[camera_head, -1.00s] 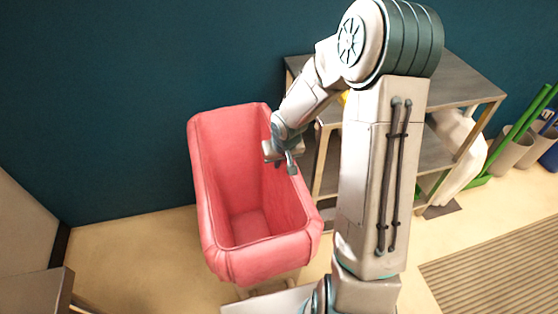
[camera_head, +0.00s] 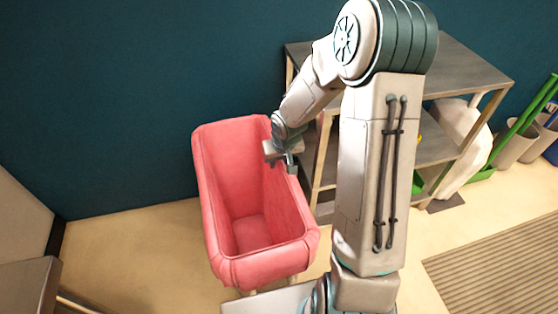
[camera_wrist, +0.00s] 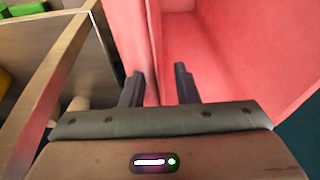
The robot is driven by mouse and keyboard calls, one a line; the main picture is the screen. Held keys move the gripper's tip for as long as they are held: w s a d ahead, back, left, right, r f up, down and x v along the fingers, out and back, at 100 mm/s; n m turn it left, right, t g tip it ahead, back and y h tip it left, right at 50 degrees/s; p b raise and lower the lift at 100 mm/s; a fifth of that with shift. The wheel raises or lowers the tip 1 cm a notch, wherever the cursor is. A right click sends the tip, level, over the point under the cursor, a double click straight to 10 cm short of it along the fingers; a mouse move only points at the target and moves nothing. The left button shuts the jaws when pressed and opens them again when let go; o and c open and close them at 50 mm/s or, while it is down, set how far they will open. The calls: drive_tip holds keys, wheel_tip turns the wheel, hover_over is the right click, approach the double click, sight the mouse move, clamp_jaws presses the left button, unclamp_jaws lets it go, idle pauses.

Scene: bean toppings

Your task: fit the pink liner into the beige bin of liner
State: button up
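The pink liner (camera_head: 231,205) is an open tub with a thick, folded rim, standing upright left of my arm in the head view. It covers most of what is under it; only small pale parts show below its near end, and I cannot make out the beige bin's walls. My gripper (camera_head: 283,163) is at the liner's right rim, in its far half. In the wrist view my gripper (camera_wrist: 158,88) has its two dark fingers apart, with the liner's wall edge (camera_wrist: 152,45) running between them. A gap shows beside the wall, so the fingers do not look closed on it.
A metal-topped shelf (camera_head: 462,72) stands close on the right, behind my arm. A white sack (camera_head: 464,150) and grey bins (camera_head: 515,140) with green handles are further right. A ribbed mat (camera_head: 500,262) lies at the lower right. The floor left of the liner (camera_head: 135,245) is clear.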

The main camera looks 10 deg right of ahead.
drive_tip(key=p+v, duration=0.5)
drive_tip(key=v, duration=0.8)
drive_tip(key=shift+r, duration=0.4)
idle(0.4)
drive_tip(key=s+a+r+p, duration=0.1)
drive_tip(key=s+r+p, duration=1)
drive_tip(key=s+r, duration=0.8)
wheel_tip(320, 180, up, 4)
drive_tip(key=shift+r+m+h, duration=0.1)
drive_tip(key=shift+m+h, duration=0.2)
drive_tip(key=shift+m, duration=0.1)
drive_tip(key=shift+s+a, duration=0.1)
drive_tip(key=shift+a, duration=0.1)
